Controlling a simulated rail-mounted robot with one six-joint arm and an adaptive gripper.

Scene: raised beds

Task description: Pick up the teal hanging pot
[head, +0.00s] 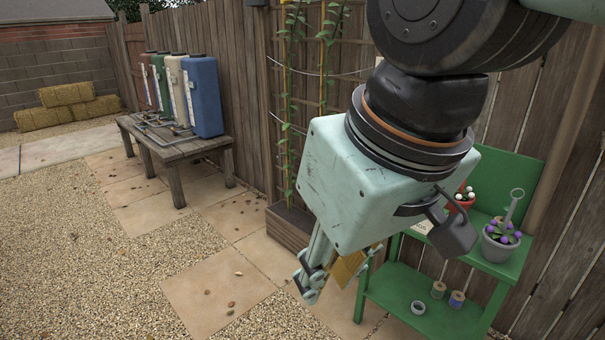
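I see no pot that is clearly teal in the head view. A grey pot (497,249) with purple flowers and a tall ring-topped hanger stands on the green potting bench at the right. A red pot (464,201) with white flowers stands behind it to the left. My gripper (309,285) points down in the middle of the view, left of the bench and apart from both pots. Its fingers show from the side, so their opening is hidden. My pale wrist and arm cover part of the bench and trellis.
A wooden table (176,150) with coloured tanks is farther left.

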